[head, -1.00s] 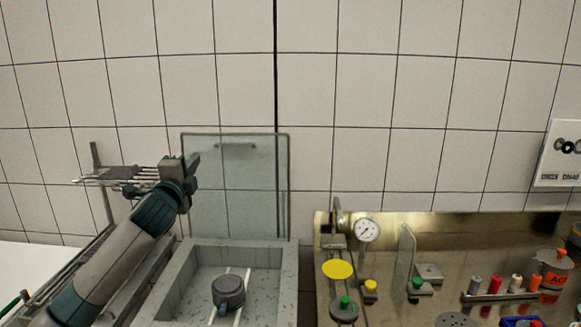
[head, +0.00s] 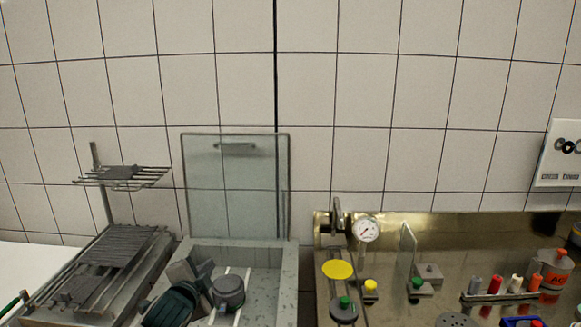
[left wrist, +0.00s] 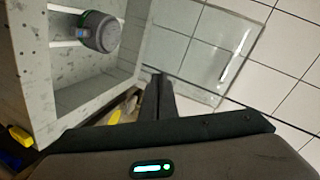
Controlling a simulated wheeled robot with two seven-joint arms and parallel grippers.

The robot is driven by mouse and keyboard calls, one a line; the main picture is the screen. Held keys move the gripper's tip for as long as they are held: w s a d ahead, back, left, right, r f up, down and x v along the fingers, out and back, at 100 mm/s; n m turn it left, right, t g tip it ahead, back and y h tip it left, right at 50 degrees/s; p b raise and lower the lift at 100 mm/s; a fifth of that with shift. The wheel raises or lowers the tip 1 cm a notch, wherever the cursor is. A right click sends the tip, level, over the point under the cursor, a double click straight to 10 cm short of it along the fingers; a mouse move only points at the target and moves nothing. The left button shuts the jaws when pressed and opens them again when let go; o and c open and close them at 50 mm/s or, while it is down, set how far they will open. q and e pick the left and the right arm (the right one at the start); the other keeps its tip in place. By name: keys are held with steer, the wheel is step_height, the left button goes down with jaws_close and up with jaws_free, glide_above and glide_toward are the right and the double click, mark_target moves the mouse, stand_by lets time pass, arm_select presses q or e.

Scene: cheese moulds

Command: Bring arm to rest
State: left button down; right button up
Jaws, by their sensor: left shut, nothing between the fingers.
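My left gripper (head: 192,270) is low in the head view, over the left part of the grey basin (head: 291,262), with its teal wrist below it. In the left wrist view its fingers (left wrist: 158,92) are together with nothing between them. A dark grey round mould (head: 228,288) sits on two white rails in the basin, just right of the gripper in the head view. The mould also shows at the upper left of the left wrist view (left wrist: 98,32), apart from the fingers. My right gripper is in neither view.
A clear raised panel with a handle (head: 235,190) stands behind the basin. A wire rack (head: 150,178) and a slatted tray (head: 120,245) are at the left. A steel worktop (head: 390,290) with a gauge (head: 367,229), knobs and bottles fills the right.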

arm_select(q)
steer(key=s+f+n+g, duration=0.4)
steer(key=s+f, duration=0.8)
steer(key=s, duration=0.5)
steer(key=s+f+n+g, duration=0.4)
steer(key=s+f, duration=0.8)
steer(key=s, duration=0.4)
steer(key=s+a+f+n+g, duration=0.1)
steer(key=s+f+n+g, duration=0.2)
steer(key=s, duration=1.3)
step_height(320, 180, down, 31)
steer(key=s+g+b, duration=0.1)
steer(key=s+b, duration=0.1)
steer(key=b, duration=0.1)
steer(key=s+a+f+g+b, duration=0.1)
steer(key=s+a+f+b, duration=0.1)
steer(key=s+f, duration=1.5)
step_height(320, 180, down, 3)
steer(key=shift+s+a+r+g+y, duration=0.1)
steer(key=shift+s+a+g+y, duration=0.25)
steer(key=shift+a, duration=0.2)
